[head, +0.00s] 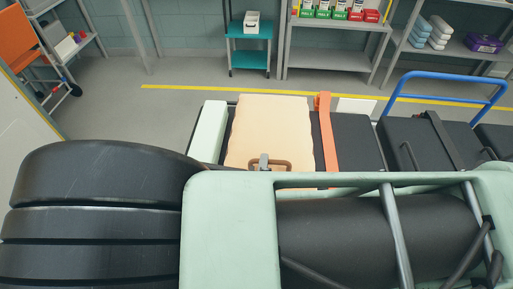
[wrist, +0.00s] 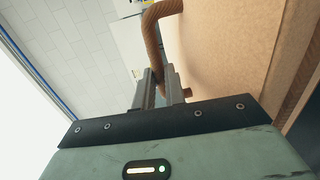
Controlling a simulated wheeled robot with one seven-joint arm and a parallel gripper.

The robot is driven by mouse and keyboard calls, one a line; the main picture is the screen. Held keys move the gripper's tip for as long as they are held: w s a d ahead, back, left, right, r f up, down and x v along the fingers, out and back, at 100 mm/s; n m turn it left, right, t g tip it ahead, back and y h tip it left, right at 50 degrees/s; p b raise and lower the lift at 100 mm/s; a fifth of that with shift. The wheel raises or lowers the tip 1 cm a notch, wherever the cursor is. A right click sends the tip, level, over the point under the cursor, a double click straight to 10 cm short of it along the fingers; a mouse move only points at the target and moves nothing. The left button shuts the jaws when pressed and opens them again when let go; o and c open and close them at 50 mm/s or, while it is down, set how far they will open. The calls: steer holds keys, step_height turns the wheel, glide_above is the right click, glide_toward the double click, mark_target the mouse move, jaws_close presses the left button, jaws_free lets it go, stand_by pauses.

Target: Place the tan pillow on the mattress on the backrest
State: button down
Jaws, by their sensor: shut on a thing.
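The tan pillow (head: 270,125) is a flat, pale slab with a brown loop handle (head: 285,166) on its near edge. In the head view it is over the left black section of the mattress (head: 355,138), left of an orange strap (head: 326,135). My gripper (head: 264,161) is shut on the handle. In the wrist view the fingers (wrist: 160,80) close around the brown loop, with the pillow (wrist: 225,50) filling the right side. I cannot tell whether the pillow touches the mattress. Its underside and the backrest's tilt are hidden.
A pale green panel (head: 208,130) borders the mattress at left. A blue rail (head: 450,78) stands at right. Shelves (head: 335,58) and a teal cart (head: 249,55) line the back wall. Open floor with a yellow line (head: 190,88) lies behind the mattress.

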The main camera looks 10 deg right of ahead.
step_height(320, 180, down, 3)
steer(key=shift+r+b, duration=0.1)
steer(key=shift+b, duration=0.8)
steer(key=c, duration=1.5)
jaws_free()
steer(key=shift+o, duration=0.2)
steer(key=shift+s, duration=0.1)
steer(key=b+v, duration=0.1)
steer(key=v, duration=1)
steer(key=shift+s+a+r, duration=0.15)
steer(key=shift+s+a, duration=0.05)
steer(key=shift+s, duration=0.15)
